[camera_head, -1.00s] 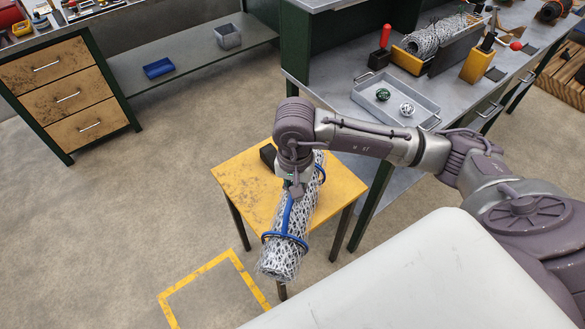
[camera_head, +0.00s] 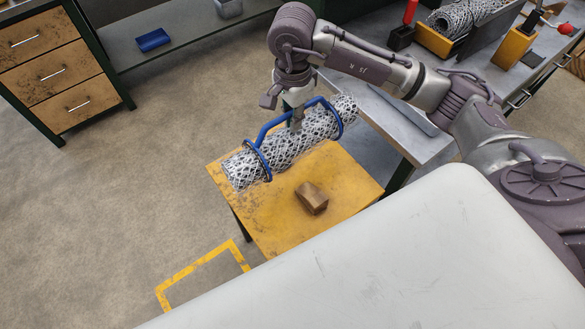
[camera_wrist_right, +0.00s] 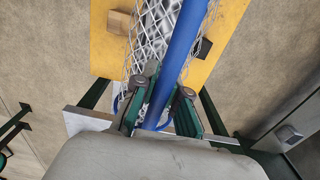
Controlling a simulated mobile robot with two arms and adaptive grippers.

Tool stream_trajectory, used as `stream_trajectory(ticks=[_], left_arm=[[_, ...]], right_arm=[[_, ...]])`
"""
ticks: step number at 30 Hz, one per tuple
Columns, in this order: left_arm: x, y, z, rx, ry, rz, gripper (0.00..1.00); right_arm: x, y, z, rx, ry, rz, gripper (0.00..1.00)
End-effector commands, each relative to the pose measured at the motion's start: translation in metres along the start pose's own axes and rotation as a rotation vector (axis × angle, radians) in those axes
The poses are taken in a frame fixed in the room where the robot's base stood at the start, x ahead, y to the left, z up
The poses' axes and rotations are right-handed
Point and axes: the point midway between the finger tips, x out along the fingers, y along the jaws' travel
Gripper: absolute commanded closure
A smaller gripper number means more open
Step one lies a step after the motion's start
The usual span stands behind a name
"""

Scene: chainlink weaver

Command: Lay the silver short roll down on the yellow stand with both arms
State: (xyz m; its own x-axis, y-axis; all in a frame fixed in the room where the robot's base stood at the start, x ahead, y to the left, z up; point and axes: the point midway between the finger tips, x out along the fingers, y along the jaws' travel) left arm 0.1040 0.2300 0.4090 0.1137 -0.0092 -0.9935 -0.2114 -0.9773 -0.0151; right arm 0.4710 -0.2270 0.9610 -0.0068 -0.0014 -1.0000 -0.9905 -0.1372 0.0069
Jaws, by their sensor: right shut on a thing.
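The silver short roll (camera_head: 290,140), a mesh cylinder with a blue carrying handle (camera_head: 262,130), lies slantwise over the back part of the yellow stand (camera_head: 262,215). It seems to hang above the top; the gap is hard to judge. My right gripper (camera_head: 297,118) is shut on the handle, above the roll's middle. The right wrist view shows the fingers (camera_wrist_right: 163,92) around the blue bar (camera_wrist_right: 185,40), with the mesh roll (camera_wrist_right: 155,30) and yellow top (camera_wrist_right: 228,25) beyond. My left gripper is not in view.
A brown wooden block (camera_head: 311,198) sits on the stand in front of the roll. A black block (camera_wrist_right: 203,48) shows by the roll in the wrist view. A grey workbench (camera_head: 425,145) stands close behind right.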

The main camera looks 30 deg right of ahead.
Motion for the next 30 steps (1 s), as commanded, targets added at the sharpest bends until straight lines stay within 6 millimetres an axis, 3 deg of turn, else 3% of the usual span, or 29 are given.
stream_trajectory(ticks=[1,8,20,30], left_arm=[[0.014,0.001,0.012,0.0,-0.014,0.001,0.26],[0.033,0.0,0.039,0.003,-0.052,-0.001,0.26],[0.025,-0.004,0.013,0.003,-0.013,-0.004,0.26],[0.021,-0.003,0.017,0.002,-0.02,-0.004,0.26]], right_arm=[[0.012,-0.001,0.0,-0.001,-0.001,-0.005,1.0],[0.033,-0.001,0.0,-0.001,-0.001,-0.006,1.0],[0.085,-0.001,0.0,0.001,-0.001,-0.002,1.0],[0.11,-0.001,0.001,-0.001,-0.002,-0.003,1.0]])
